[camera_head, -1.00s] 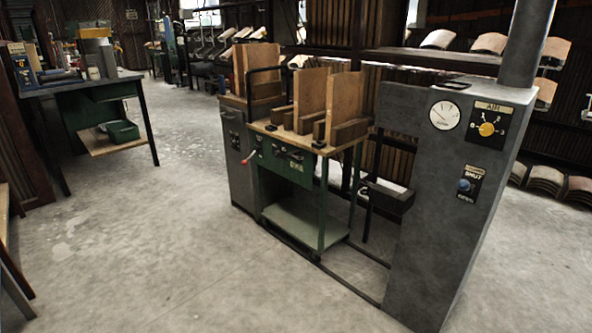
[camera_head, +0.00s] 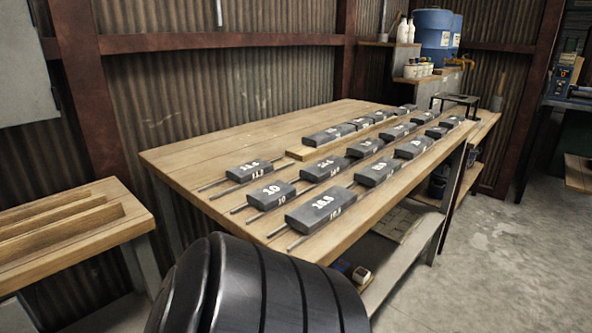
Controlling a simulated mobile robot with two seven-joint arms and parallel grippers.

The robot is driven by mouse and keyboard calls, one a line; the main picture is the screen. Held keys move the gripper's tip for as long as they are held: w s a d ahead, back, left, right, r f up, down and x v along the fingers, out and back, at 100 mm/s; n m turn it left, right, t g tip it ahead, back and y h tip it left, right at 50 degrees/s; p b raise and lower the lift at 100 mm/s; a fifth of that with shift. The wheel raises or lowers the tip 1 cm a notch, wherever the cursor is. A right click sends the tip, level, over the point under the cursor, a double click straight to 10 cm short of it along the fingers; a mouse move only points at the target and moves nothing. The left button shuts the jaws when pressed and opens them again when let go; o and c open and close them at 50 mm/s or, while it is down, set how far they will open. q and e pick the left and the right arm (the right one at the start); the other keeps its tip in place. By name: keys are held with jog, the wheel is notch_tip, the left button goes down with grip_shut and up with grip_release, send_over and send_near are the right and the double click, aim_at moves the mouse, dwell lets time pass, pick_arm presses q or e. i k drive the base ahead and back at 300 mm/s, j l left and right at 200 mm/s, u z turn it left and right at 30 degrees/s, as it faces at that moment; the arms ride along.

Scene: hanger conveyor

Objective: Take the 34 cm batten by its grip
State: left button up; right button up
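No batten marked 34 cm can be made out. Several dark grey blocks with white numbers and thin metal rods lie in rows on a long wooden table (camera_head: 190,157). The nearest block reads about 18.5 (camera_head: 320,209), another reads 10 (camera_head: 271,194), and one further left reads about 11.5 (camera_head: 249,170). The numbers on the far blocks are too small to read. Neither gripper is in view. A black ribbed rounded part, likely of my own arm, fills the bottom middle and hides the floor there.
A lower wooden bench with raised strips (camera_head: 70,222) stands at the left. Blue drums (camera_head: 434,28) and white bottles (camera_head: 402,30) stand at the back. A black stand (camera_head: 456,101) is at the table's far end. Concrete floor (camera_head: 500,240) is clear at the right.

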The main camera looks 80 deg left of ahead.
aim_at(16, 228)
jog(key=u, duration=3.4)
jog(key=i+j+u, duration=0.15)
jog(key=i+j, duration=0.25)
jog(key=j, duration=0.2)
jog(key=i+j+u, duration=0.15)
jog(key=i+j, duration=0.3)
